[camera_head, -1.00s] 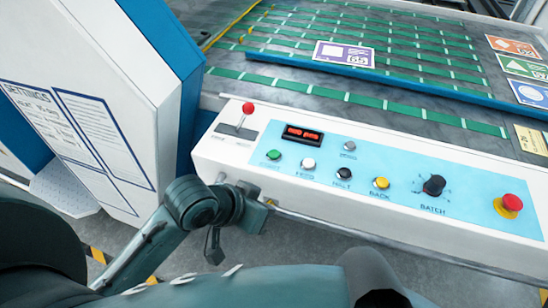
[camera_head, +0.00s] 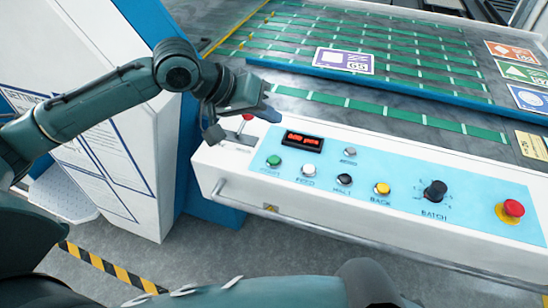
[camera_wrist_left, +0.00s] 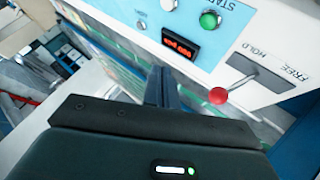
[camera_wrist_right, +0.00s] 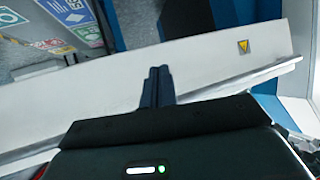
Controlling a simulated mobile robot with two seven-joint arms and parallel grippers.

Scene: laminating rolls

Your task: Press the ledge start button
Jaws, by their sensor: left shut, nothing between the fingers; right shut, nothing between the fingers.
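The green start button (camera_head: 274,160) sits at the left end of the light-blue panel (camera_head: 455,195) on the machine's white ledge. In the left wrist view the same button (camera_wrist_left: 210,19) shows beside the word START. My left gripper (camera_head: 268,114) is shut and empty, above the ledge's back edge and behind the button, apart from it. In the left wrist view its closed fingers (camera_wrist_left: 160,86) are below and left of the button. My right gripper (camera_wrist_right: 158,78) is shut and empty, in front of a white surface with a yellow warning sticker (camera_wrist_right: 243,47).
A red-knobbed lever (camera_head: 247,117) stands close beside my left gripper. A red display (camera_head: 303,139), white, black and yellow buttons, a batch dial (camera_head: 435,190) and a red mushroom button (camera_head: 513,208) share the ledge. A rail (camera_head: 330,228) runs along its front.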

